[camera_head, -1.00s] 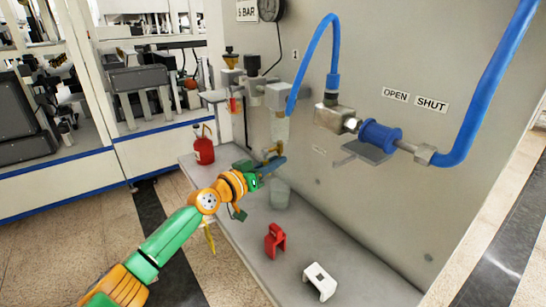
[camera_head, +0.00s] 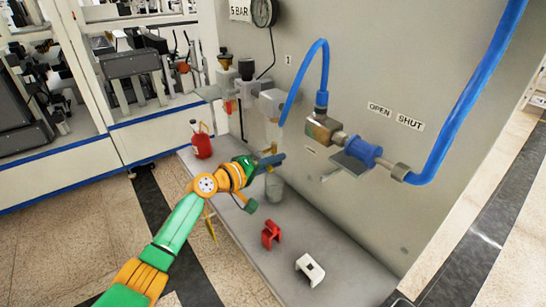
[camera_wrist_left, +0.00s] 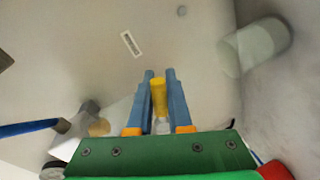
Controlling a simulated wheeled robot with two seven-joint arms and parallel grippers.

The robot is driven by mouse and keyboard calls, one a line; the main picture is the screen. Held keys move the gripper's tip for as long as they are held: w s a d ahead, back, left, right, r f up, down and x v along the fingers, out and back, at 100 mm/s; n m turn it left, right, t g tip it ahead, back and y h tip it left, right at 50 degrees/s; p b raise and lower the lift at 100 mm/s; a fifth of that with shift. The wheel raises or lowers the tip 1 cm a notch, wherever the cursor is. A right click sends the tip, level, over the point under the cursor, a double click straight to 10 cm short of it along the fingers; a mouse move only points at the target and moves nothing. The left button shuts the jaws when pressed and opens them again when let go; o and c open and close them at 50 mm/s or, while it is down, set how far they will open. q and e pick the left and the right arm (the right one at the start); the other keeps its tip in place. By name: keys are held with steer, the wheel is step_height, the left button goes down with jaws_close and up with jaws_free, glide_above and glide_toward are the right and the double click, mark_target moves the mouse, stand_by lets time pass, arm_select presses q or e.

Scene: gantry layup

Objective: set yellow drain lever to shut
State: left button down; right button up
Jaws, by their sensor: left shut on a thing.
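The yellow drain lever (camera_wrist_left: 159,98) shows in the left wrist view between the two blue fingers of my left gripper (camera_wrist_left: 160,88), lying along them. In the head view my left gripper (camera_head: 272,162) is at the panel under the grey filter units, with a bit of yellow (camera_head: 268,150) beside its fingers. The gripper is shut on the lever. The fingers hide part of the lever, and I cannot tell its exact angle. My right gripper is not in view.
A clear cup (camera_head: 275,188) stands on the shelf (camera_head: 325,265) just below the gripper. A red can (camera_head: 201,145), a red clip (camera_head: 270,234) and a white block (camera_head: 310,268) are also there. A blue hose (camera_head: 310,65) loops above. OPEN and SHUT labels (camera_head: 396,116) are beside a blue valve (camera_head: 362,151).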

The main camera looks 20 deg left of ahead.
arm_select(q)
steer(key=shift+s+d+r+n+g+p, duration=0.1)
steer(key=shift+r+n+g+p, duration=0.2)
steer(key=shift+n, duration=0.45)
steer(key=shift+d+r+n+g+p, duration=0.1)
steer(key=shift+r+n+p, duration=0.3)
steer(key=shift+n, duration=0.35)
steer(key=shift+h, duration=0.3)
steer(key=c, duration=0.9)
jaws_free()
steer(key=shift+f, duration=0.1)
steer(key=shift+o, duration=0.2)
steer(key=v, duration=0.7)
steer(key=shift+b, duration=0.4)
